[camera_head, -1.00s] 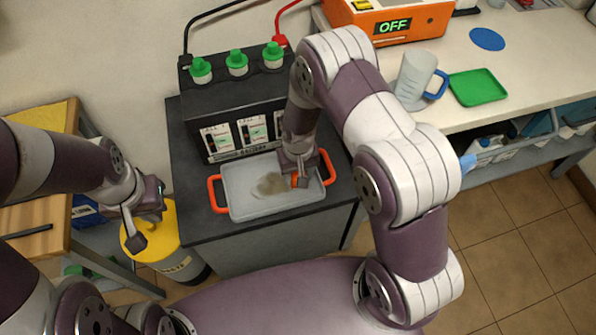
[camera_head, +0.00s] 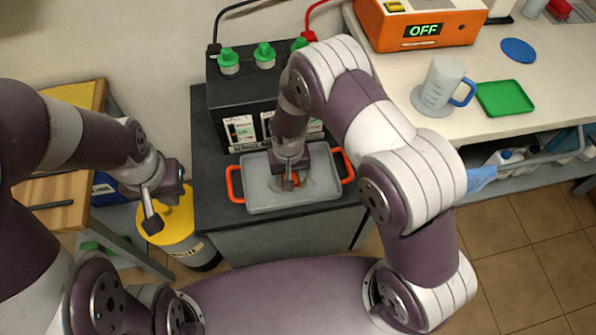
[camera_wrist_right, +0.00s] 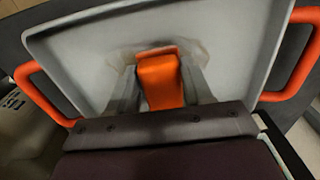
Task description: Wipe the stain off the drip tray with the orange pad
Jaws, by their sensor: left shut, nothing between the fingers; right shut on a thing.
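The grey drip tray (camera_head: 262,202) with orange handles lies on the dark bench in front of the battery. My right gripper (camera_head: 289,182) is over the middle of the tray, shut on the orange pad (camera_wrist_right: 161,78). In the right wrist view the pad sits between the fingers, at the tray floor. A brownish stain (camera_wrist_right: 122,58) shows around the pad on the tray floor. In the head view the gripper hides most of the stain. My left gripper (camera_head: 151,222) is shut and empty, over the yellow drum at the left.
The black battery (camera_head: 240,95) with green caps and cables stands behind the tray. An orange charger (camera_head: 420,30) reading OFF, a jug (camera_head: 440,82) and a green tray (camera_head: 504,98) are on the right counter. A yellow drum (camera_head: 182,225) stands at the left, beside a wooden bench.

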